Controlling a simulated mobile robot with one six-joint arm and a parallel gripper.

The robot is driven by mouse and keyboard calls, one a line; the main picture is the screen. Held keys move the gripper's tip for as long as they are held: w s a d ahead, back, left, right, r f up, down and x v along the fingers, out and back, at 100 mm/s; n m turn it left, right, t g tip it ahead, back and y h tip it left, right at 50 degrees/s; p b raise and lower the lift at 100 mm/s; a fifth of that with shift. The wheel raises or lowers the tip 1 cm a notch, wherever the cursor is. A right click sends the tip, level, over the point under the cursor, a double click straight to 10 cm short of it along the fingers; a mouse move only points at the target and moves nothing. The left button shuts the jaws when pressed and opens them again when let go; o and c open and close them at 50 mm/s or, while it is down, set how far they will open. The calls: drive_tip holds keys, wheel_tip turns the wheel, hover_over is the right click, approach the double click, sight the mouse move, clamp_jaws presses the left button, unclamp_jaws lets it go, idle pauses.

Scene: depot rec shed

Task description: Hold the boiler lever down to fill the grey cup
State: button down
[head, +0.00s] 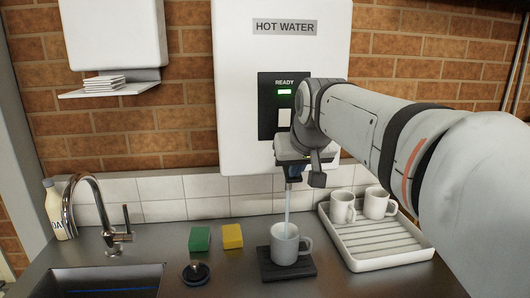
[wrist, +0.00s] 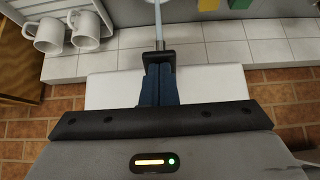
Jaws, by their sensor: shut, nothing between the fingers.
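The grey cup (head: 284,243) stands upright on a black mat (head: 288,271) below the boiler (head: 232,110), which is labelled HOT WATER. A thin stream of water (head: 287,210) runs down into the cup; it also shows in the wrist view (wrist: 158,25). My gripper (head: 293,179) is at the boiler's spout, above the cup. In the wrist view its blue fingers (wrist: 158,84) are shut together with nothing between them, against or very close to a black part (wrist: 158,57) at the spout. The lever is mostly hidden by my gripper. The water level in the cup cannot be seen.
A white ribbed tray (head: 372,250) with two white cups (head: 343,207) (head: 379,203) stands to the right. A green sponge (head: 199,239), a yellow sponge (head: 232,236), a round black item (head: 195,272), the tap (head: 98,210) and the sink (head: 95,281) are to the left.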

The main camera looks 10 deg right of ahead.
drive_tip(key=shift+r+p, duration=0.6)
drive_tip(key=shift+r, duration=0.3)
drive_tip(key=s+r+p, duration=0.3)
drive_tip(key=s+r, duration=0.1)
drive_tip(key=r, duration=0.9)
drive_tip(key=shift+s, duration=0.4)
